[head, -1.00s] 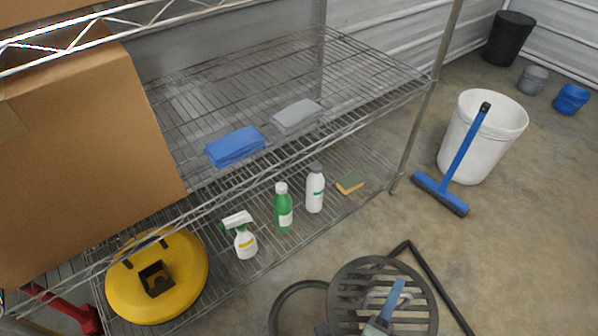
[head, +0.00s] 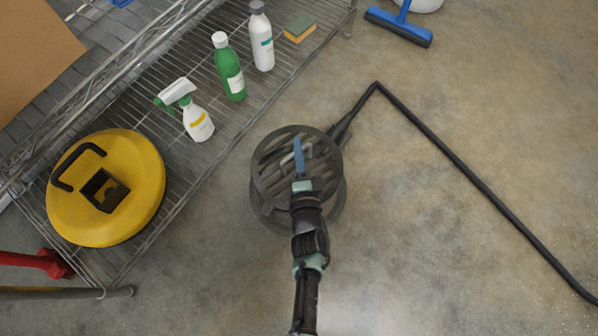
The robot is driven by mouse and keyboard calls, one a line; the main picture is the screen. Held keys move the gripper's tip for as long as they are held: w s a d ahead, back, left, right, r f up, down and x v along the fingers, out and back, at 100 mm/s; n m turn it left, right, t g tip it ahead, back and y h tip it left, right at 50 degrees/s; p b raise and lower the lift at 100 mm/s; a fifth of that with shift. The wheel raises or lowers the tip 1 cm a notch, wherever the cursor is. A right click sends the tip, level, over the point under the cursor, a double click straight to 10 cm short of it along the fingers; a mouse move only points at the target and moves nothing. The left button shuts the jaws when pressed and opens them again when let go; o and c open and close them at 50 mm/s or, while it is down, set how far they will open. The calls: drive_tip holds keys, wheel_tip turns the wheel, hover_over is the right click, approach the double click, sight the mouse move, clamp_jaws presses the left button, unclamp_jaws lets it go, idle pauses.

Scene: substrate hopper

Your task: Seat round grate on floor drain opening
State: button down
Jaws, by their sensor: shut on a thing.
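The round dark slatted grate (head: 268,168) is in the middle of the head view. My gripper (head: 299,156) reaches up from the bottom of the picture and is shut on the grate's small raised handle. The dark ring of the floor drain opening (head: 336,203) shows beneath the grate, mostly around its lower side. The grate overlaps the ring but is offset toward the top of the picture, and it looks raised above it. The grate and my arm hide most of the opening, so I cannot tell whether they touch.
A black hose or pipe (head: 470,180) runs from beside the grate to the right edge. The wire shelf (head: 225,120) at left holds a yellow round machine (head: 140,195), bottles and a sponge (head: 300,28). A blue squeegee (head: 400,27) lies at the top.

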wheel_tip(320, 180, down, 16)
drive_tip(key=y+b, duration=0.1)
drive_tip(key=b, duration=1.1)
drive_tip(key=shift+w+d+f, duration=0.15)
drive_tip(key=shift+p, duration=0.45)
idle(0.3)
drive_tip(key=shift+f, duration=0.1)
idle(0.4)
drive_tip(key=shift+f+b, duration=0.5)
idle(0.4)
drive_tip(key=shift+f, duration=0.4)
